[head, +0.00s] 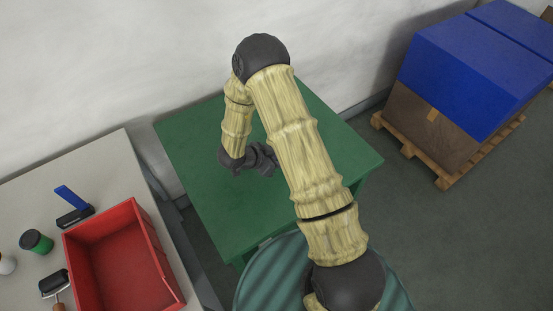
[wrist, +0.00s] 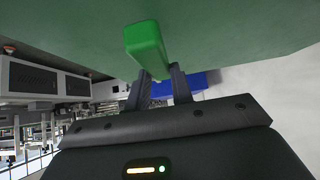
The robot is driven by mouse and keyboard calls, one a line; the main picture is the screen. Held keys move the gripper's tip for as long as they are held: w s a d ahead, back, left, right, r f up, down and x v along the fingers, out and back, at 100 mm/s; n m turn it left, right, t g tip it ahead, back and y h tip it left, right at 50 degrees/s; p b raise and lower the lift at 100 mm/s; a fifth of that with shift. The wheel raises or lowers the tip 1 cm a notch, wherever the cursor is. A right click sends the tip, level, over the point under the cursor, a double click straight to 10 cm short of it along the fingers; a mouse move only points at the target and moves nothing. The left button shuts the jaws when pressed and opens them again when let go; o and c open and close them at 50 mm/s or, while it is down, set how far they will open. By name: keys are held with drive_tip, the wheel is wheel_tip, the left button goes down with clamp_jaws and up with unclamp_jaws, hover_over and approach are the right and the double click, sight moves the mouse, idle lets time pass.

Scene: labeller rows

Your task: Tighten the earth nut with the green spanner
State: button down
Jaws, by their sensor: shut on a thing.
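In the wrist view, a bright green bar, which I take to be the green spanner (wrist: 148,42), is between the fingers of my gripper (wrist: 160,82). The gripper is shut on it, and the bar's blunt end points up in the picture. The spanner's jaw end is not visible. In the head view, my gripper (head: 264,160) is over the green table (head: 195,135), near its middle, and I cannot make out the spanner there. No earth nut can be made out in either view.
A red crate (head: 148,235) stands on a pale bench (head: 95,165) at the left, beside a green-banded jar (head: 36,242) and a blue-handled tool (head: 72,197). The visible tabletop around my gripper looks clear.

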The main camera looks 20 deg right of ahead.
sight(276, 175)
drive_tip(key=shift+f+b, duration=1.1)
drive_tip(key=shift+f, duration=1.25)
drive_tip(key=c, duration=1.1)
unclamp_jaws()
drive_tip(key=shift+c, duration=0.2)
drive_tip(key=b+v, duration=0.1)
drive_tip(key=v, duration=1.6)
drive_tip(key=shift+r, duration=0.2)
